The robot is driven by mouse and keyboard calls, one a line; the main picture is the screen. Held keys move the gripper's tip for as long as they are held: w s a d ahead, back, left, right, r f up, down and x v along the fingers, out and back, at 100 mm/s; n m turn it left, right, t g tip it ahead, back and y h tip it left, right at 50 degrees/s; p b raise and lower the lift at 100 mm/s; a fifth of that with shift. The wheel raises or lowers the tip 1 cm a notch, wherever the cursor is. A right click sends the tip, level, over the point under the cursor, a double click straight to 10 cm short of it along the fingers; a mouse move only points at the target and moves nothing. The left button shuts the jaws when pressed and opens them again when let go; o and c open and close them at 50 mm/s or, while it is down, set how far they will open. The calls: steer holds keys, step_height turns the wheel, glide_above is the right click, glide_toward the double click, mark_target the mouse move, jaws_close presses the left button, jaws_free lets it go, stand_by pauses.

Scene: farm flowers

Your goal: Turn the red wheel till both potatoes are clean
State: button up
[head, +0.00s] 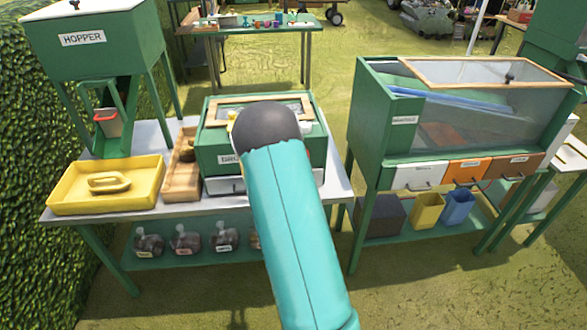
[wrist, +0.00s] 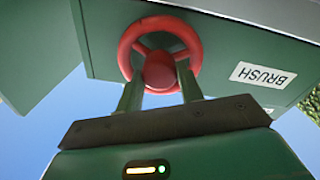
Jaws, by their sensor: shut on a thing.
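The red wheel (wrist: 160,30) is on the side of the green brush box in the wrist view, beside a white label reading BRUSH. My gripper (wrist: 160,80) has its two fingers on either side of the red hub knob at the wheel's centre, shut on it. In the head view the green brush box (head: 212,146) stands on the grey table. My arm hides the wheel and the gripper there. A brown potato (head: 187,154) seems to lie in the wooden tray (head: 183,181) left of the box. Potatoes inside the box cannot be made out.
A yellow tray (head: 63,186) with a yellow brush-like item stands on the table's left. The hopper (head: 85,38) rises behind it. A green sorter cabinet (head: 372,118) with white, orange and brown drawers stands right.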

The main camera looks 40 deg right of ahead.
steer(key=m, duration=0.5)
steer(key=shift+m, duration=0.4)
stand_by(0.3)
steer(key=o, duration=1)
steer(key=v, duration=1.4)
steer(key=shift+r, duration=0.1)
